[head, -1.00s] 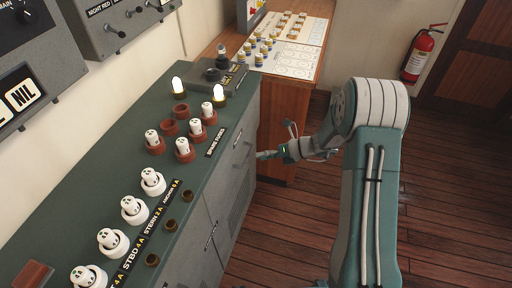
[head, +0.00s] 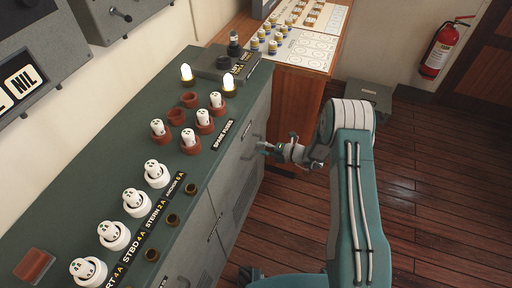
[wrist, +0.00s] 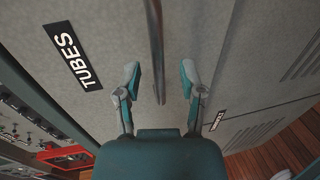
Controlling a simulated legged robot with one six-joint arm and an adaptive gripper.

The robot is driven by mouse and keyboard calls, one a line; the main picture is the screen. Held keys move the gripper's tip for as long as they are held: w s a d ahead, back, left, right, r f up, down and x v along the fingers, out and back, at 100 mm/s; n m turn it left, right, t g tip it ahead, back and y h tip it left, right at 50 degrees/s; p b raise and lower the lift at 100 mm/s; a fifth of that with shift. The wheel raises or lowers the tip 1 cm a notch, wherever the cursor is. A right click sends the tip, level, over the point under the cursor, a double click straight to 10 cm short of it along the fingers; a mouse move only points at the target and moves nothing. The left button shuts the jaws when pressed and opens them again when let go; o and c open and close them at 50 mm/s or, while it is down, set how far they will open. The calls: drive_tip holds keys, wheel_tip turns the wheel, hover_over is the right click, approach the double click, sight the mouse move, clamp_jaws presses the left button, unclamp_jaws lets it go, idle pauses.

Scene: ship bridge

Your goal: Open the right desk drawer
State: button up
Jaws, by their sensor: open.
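The grey right desk drawer (head: 246,128) is in the upper front of the green-topped desk in the head view. It looks shut, flush with the front. My gripper (head: 264,147) is beside the drawer front, near its handle. In the wrist view my gripper (wrist: 161,76) is open, one finger on each side of a dark bar handle (wrist: 156,40). The fingers look apart from the bar; how deep they reach past it is unclear. A "TUBES" label (wrist: 73,55) is on the grey front (wrist: 110,25) to the left of the handle.
The desk top (head: 85,180) carries white fuses, brown sockets and two lit lamps. A lower cabinet door (head: 190,255) has its own handle. A wooden table (head: 300,95) stands beyond the desk. A grey box (head: 368,98) is on the floor behind my arm. Wooden floor to the right is clear.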

drive_tip(key=shift+x, duration=1.2)
clamp_jaws()
drive_tip(key=shift+d, duration=0.1)
drive_tip(key=f+v, duration=0.3)
drive_tip(key=v, duration=1.1)
drive_tip(key=d+f+v, duration=0.1)
drive_tip(key=f+v, duration=0.1)
drive_tip(key=v, duration=1.1)
drive_tip(key=shift+s+d+f, duration=0.4)
drive_tip(key=shift+f, duration=0.1)
